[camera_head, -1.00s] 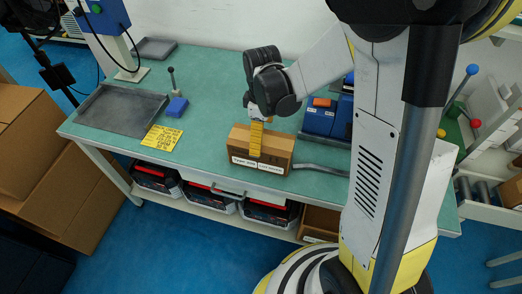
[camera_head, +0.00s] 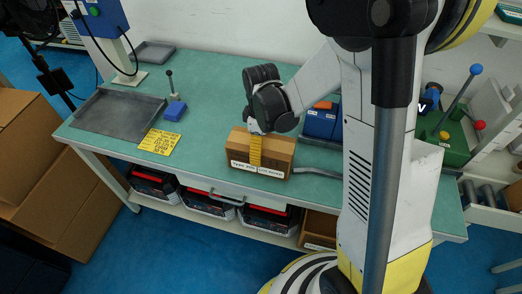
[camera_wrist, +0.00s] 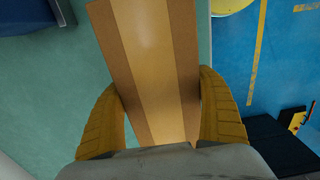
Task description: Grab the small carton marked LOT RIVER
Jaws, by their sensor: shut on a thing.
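The small brown carton (camera_head: 277,155) is at the front of the green workbench, left of my arm column. Its front carries white labels; the right one appears to read LOT RIVER, in small print. My gripper (camera_head: 255,150) comes from above, with a yellow finger down the carton's front face. In the wrist view, the carton's top (camera_wrist: 150,50), with a lighter tape band, lies between both yellow fingers of my gripper (camera_wrist: 160,95). The fingers are closed against its two long sides. I cannot tell whether the carton's underside touches the bench.
Blue bins (camera_head: 321,123) stand behind the carton to the right. A grey bar (camera_head: 318,173) lies beside it. A yellow sheet (camera_head: 159,142), a blue-based lever (camera_head: 174,109) and a grey tray (camera_head: 117,114) are on the left. Bench (camera_head: 205,130) left of the carton is clear.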

